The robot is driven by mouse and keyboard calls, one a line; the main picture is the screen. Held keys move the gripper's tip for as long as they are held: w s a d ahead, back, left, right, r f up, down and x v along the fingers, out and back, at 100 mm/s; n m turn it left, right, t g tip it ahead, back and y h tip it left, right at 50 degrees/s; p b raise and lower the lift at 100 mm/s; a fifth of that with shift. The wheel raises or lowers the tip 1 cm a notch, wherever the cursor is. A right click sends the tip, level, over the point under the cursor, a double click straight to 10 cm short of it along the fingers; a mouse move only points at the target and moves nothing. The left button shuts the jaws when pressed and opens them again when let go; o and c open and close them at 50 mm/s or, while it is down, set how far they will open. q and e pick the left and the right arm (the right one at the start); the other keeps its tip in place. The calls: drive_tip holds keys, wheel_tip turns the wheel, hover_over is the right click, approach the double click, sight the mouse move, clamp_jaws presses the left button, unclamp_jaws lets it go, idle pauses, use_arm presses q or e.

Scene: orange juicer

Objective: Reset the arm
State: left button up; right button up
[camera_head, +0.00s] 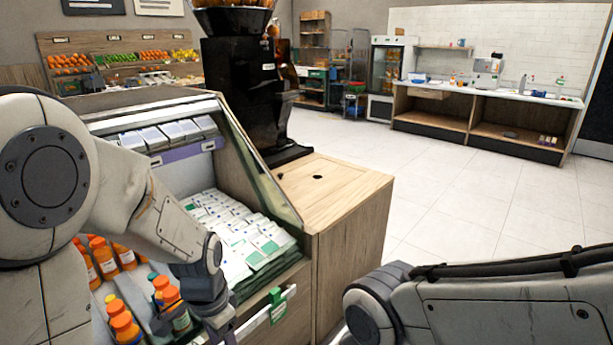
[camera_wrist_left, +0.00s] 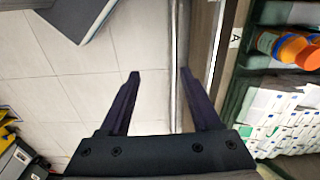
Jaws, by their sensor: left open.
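My left gripper (camera_wrist_left: 159,72) is open and empty in the left wrist view, its two dark fingers apart over the floor and the front edge of the display case. In the head view my left arm comes in from the left and crosses in front of the case; its fingers are not clearly seen there. My right arm shows at the lower right of the head view, but its gripper is out of view. The black orange juicer (camera_head: 243,85) stands on the wooden counter (camera_head: 330,190) behind the case.
The display case (camera_head: 290,262) holds orange-capped bottles (camera_head: 103,255) and white packets (camera_head: 235,225); both show in the left wrist view too. Fruit shelves (camera_head: 120,60) stand at the back left. A counter with a sink (camera_head: 490,92) lines the far wall. The tiled floor (camera_head: 470,190) is clear.

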use_arm(q)
drive_tip(key=s+d+r, duration=0.4)
drive_tip(key=s+d, duration=0.2)
drive_tip(key=s, duration=0.1)
drive_tip(key=s+d+r, duration=0.3)
drive_tip(key=s+d, duration=0.3)
drive_tip(key=s, duration=0.1)
wheel_tip(320, 180, up, 13)
drive_tip(key=s+p, duration=0.1)
drive_tip(key=p, duration=1.2)
drive_tip(key=shift+a+r+h, duration=0.15)
drive_tip(key=shift+a+h, duration=0.05)
drive_tip(key=shift+h, duration=0.2)
